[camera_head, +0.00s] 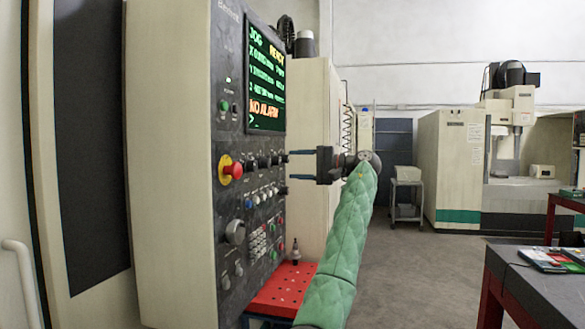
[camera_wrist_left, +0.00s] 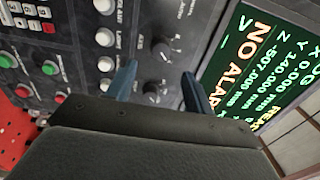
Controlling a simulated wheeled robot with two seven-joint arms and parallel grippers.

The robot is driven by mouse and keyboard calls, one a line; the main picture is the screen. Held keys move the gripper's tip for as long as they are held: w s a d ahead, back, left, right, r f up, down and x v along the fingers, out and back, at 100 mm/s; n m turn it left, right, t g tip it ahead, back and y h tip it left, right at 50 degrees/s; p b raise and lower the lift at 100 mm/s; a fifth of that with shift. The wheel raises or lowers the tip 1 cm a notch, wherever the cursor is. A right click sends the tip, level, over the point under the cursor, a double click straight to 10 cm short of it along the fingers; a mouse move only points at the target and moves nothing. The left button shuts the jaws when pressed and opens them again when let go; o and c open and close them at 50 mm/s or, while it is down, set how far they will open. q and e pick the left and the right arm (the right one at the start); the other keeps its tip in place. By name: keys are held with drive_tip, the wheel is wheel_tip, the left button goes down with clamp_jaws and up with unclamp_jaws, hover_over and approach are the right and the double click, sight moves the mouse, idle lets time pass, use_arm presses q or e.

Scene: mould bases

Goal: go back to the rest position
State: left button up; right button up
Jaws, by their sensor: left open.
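My left gripper (camera_head: 289,165) is raised in front of the machine's control panel (camera_head: 236,115), with its two blue fingers pointing left toward it. The fingers are apart and nothing is between them. In the left wrist view the open left gripper (camera_wrist_left: 158,72) faces the panel's black knobs (camera_wrist_left: 162,50). I cannot tell whether a fingertip touches the panel. My left arm, in a green quilted sleeve, rises from the bottom middle. My right gripper is in neither view.
The panel carries a lit screen (camera_head: 265,80) reading "NO ALARM" and a red emergency button (camera_head: 231,170). A red perforated table (camera_head: 283,290) stands below. A dark-topped workbench (camera_head: 540,290) is at the right. The grey floor (camera_head: 410,270) between is clear.

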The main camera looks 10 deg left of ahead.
use_arm(q)
drive_tip(key=shift+n, duration=0.3)
drive_tip(key=s+d+r+n+t+h, duration=0.2)
drive_tip(key=s+t+h, duration=0.4)
drive_tip(key=t+h, duration=0.45)
drive_tip(key=s+d+f+m+h, duration=0.1)
drive_tip(key=s+f+h, duration=0.2)
drive_tip(key=s+f, duration=0.75)
drive_tip(key=s+d+f+m+h, duration=0.1)
drive_tip(key=s+f+m+h, duration=0.15)
drive_tip(key=f, duration=1.45)
drive_tip(key=s+d+f+m+h, duration=0.15)
drive_tip(key=s+f+h, duration=0.25)
drive_tip(key=s+f, duration=0.7)
drive_tip(key=s+a+f+g, duration=0.1)
drive_tip(key=s+f+g, duration=0.8)
drive_tip(key=s+f, duration=2.7)
wheel_tip(320, 180, down, 3)
drive_tip(key=shift+s+a+f+n+y, duration=0.1)
drive_tip(key=shift+s+a+n+y, duration=0.15)
drive_tip(key=shift+a+n+y, duration=0.1)
